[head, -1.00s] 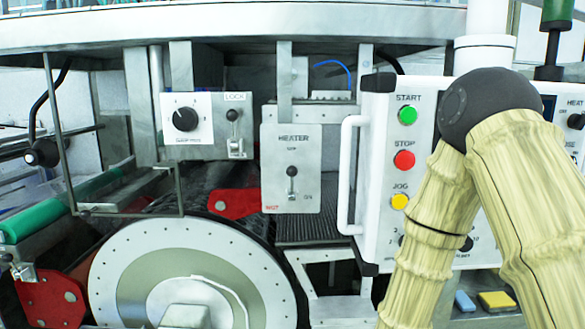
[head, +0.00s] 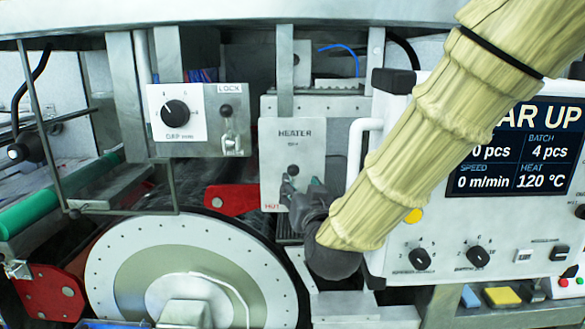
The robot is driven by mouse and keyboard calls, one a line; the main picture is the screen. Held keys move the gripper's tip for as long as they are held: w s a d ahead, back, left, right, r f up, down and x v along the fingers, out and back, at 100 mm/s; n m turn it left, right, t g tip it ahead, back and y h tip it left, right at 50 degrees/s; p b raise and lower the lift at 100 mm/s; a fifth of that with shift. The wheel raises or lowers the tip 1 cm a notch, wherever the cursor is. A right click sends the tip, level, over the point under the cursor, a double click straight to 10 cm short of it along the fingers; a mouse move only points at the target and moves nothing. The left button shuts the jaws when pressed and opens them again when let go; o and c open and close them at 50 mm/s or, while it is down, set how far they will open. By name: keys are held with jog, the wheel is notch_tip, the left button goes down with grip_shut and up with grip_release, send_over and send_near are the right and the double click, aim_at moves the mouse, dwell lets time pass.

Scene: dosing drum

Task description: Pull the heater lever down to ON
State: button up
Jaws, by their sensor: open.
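The heater panel (head: 306,139) is a grey plate marked HEATER, with OFF lettering above its lever and a red HOT mark low at its left. The heater lever (head: 293,170) has a dark round knob, which shows just above my gripper; its lower part is hidden. My gripper (head: 302,186) is in front of the panel's lower half, its open fingers close around or beside the lever. I cannot tell whether they touch it. The ON mark is covered by my gripper.
The gap dial (head: 175,113) and LOCK lever (head: 226,113) are left of the heater panel. A white handle (head: 357,150) and the control console (head: 480,225) stand close on the right, behind my arm. The large drum disc (head: 190,270) is below left.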

aim_at(294, 174)
jog(key=w+p, duration=0.1)
jog(key=w, duration=0.2)
jog(key=w+a+p, duration=0.1)
jog(key=w+p, duration=0.1)
jog(key=w, duration=0.1)
jog(key=w+p, duration=0.2)
jog(key=w, duration=0.2)
jog(key=shift+a+r, duration=0.1)
jog(key=shift+a, duration=0.25)
grip_shut()
